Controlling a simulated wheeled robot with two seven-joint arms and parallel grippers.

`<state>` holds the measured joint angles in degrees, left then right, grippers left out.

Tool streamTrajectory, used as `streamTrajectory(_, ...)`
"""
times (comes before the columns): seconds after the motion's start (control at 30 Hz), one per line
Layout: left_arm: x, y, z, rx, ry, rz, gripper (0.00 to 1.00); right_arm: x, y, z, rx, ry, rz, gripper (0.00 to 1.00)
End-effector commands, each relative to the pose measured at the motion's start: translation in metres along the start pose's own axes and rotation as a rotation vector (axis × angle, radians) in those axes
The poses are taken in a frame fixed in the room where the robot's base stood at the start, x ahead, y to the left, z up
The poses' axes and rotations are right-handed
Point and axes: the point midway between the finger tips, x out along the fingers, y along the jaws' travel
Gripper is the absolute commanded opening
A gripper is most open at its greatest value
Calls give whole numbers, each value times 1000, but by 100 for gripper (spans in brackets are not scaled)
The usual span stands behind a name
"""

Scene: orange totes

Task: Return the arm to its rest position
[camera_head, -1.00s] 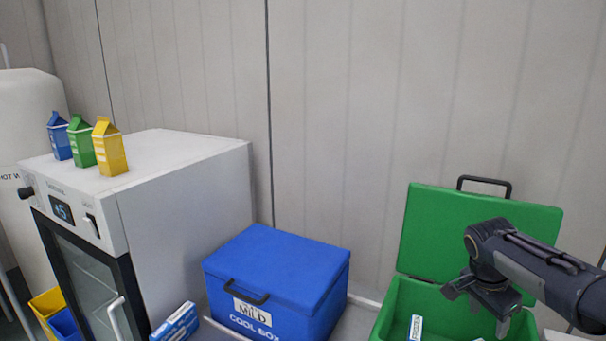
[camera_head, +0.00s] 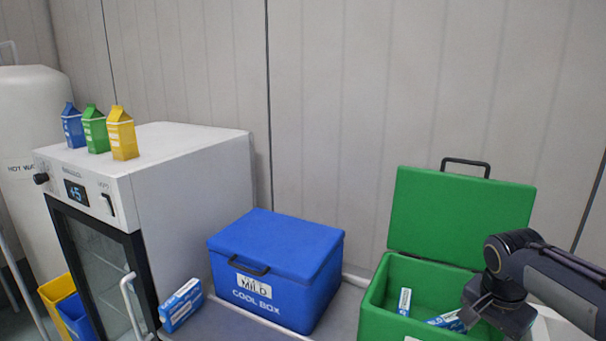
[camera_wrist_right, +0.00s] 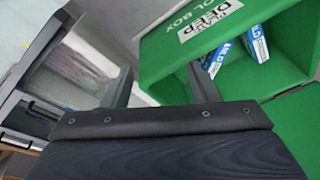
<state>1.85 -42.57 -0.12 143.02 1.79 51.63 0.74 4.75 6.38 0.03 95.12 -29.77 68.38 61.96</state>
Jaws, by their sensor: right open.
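My right gripper (camera_head: 485,306) comes in from the right in the head view, over the right part of the open green box (camera_head: 372,312). In the right wrist view my right gripper (camera_wrist_right: 160,88) has its two fingers spread, with nothing between them. The green box's wall (camera_wrist_right: 160,65) lies beyond the fingers there. Two blue-and-white packs lie inside the box, one pack (camera_head: 404,301) at the left and another pack (camera_head: 447,320) beside the gripper. My left gripper is not in view.
The green lid (camera_head: 460,215) stands open behind the box. A closed blue cool box (camera_head: 275,265) stands to its left, with a blue-and-white pack (camera_head: 181,305) beside it. A white fridge (camera_head: 195,190) at the left carries blue, green and yellow cartons (camera_head: 122,135).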

Motion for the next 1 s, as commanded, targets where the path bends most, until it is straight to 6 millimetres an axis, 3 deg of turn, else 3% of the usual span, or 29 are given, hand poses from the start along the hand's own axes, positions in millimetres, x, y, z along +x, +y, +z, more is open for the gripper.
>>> streamTrajectory(0.27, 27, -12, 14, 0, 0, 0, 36, 7, 41, 78, -267, -61, -181, 54)
streamTrajectory(0.5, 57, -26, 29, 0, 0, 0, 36, 37, 88, 189, -614, -47, -452, 54)
streamTrajectory(0.6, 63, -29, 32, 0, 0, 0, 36, 50, 98, 221, -712, -20, -533, 54)
streamTrajectory(0.73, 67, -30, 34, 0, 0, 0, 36, 59, 104, 243, -783, 6, -590, 54)
streamTrajectory(1.0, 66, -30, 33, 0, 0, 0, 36, 60, 105, 248, -803, 13, -602, 52)
